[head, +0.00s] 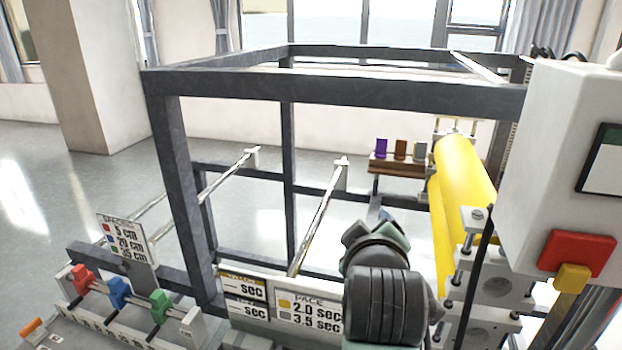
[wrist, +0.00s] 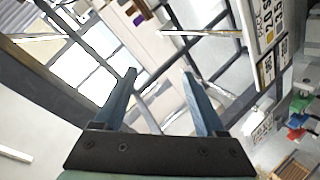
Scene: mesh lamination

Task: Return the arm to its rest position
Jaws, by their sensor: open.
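My gripper shows in the wrist view (wrist: 160,75) with its two blue fingers spread apart and nothing between them. In the head view my arm covers the lower middle, in front of the frame's lower bar and beside the yellow roller (head: 462,190); the fingertips are hidden there. The dark metal frame (head: 330,88) of the machine stands behind and around the arm in the head view. In the wrist view, bars of a frame and the windows lie beyond the fingers, and no object touches them.
A white control box (head: 565,150) with a red button (head: 577,253) stands close on the right. Red, blue and green sliders (head: 119,292) sit on a rail at lower left. A sign reading PACE (head: 308,312) is left of my arm. Open floor (head: 40,210) lies at far left.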

